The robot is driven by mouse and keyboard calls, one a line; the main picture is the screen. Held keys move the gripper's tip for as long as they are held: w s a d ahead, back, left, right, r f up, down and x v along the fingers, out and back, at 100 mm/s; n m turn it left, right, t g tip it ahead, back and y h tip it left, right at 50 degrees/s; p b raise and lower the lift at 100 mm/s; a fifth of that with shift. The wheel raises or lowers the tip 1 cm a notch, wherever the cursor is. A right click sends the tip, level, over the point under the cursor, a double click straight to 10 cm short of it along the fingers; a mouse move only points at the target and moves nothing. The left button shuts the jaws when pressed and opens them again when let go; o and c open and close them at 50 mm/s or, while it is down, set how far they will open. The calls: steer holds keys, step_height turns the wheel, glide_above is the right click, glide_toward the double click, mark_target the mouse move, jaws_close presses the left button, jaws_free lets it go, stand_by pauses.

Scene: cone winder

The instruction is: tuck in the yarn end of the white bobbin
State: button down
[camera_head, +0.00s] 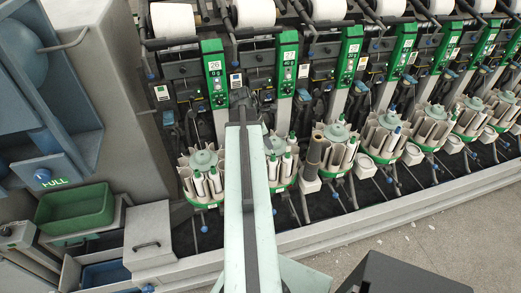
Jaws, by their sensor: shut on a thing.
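Several slim white bobbins stand in the round magazines along the machine. Two white bobbins (214,181) lean in the leftmost magazine (207,206), under the unit marked 26. More white bobbins (287,164) stand in the magazine just right of my arm, with dark green tips. I cannot tell which one is the task's bobbin, and no loose yarn end can be made out at this size. My pale green arm reaches up the middle of the picture and covers part of the magazines. My gripper is hidden behind or beyond the arm.
A green bin (74,208) and a grey lidded box (149,235) stand at the left, below a grey cabinet (102,85). A pale rail (365,210) runs along the machine's front. Large white yarn packages (173,20) sit above.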

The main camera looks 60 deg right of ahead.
steer(key=shift+s+d+f, duration=0.15)
steer(key=shift+d+f, duration=0.05)
steer(key=shift+d, duration=0.45)
steer(key=shift+s+d+f, duration=0.1)
steer(key=shift+d+f, duration=0.05)
steer(key=shift+d, duration=0.45)
step_height(320, 180, down, 4)
steer(key=b, duration=0.4)
steer(key=shift+a+r, duration=0.15)
steer(key=shift+f+b, duration=0.45)
steer(key=shift+f, duration=0.05)
steer(key=c, duration=1.4)
jaws_free()
steer(key=shift+c, duration=0.2)
steer(key=shift+o, duration=0.4)
steer(key=o, duration=0.4)
